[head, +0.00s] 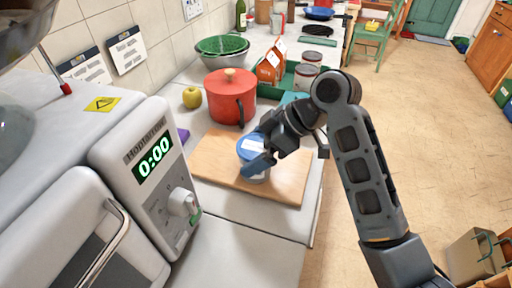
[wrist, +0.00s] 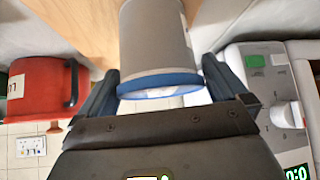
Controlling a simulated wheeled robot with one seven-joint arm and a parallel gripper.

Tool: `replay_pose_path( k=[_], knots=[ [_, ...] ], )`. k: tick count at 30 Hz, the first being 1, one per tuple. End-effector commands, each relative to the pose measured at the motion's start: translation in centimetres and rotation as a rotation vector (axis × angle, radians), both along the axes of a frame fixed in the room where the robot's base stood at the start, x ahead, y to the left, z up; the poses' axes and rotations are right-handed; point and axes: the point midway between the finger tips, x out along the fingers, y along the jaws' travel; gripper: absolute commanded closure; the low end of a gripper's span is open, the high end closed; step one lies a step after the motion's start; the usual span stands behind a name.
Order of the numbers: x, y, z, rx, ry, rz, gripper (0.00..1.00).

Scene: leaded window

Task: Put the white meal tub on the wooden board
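The white meal tub (head: 252,149) has a blue lid and stands upright over the middle of the wooden board (head: 214,160). Part of it is hidden by my gripper (head: 262,150) in the head view. In the wrist view the tub (wrist: 155,45) lies between my two fingers (wrist: 160,82), which appear to press on its sides near the blue lid rim. The tub's base looks to be at the board's surface, but I cannot tell whether it touches.
A red pot (head: 231,97) stands just behind the board, with a yellow apple (head: 192,97) to its left. A microwave (head: 150,170) stands at the board's left front. Cans (head: 305,76) and an orange carton (head: 270,67) are farther back. The board's right front is bare.

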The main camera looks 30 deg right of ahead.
Motion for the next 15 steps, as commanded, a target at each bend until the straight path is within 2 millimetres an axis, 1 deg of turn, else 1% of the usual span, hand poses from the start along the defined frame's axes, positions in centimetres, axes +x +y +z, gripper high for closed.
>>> replay_pose_path(
  k=[4,8,11,15],
  knots=[
    [0.0,0.0,0.1,0.000,0.000,0.000,0.00],
    [-0.1,-0.2,0.6,-0.001,-0.001,0.000,0.00],
    [-0.5,-1.0,1.5,-0.002,-0.004,-0.001,0.00],
    [-1.5,-2.6,3.6,-0.001,-0.005,-0.003,0.00]
  ],
)
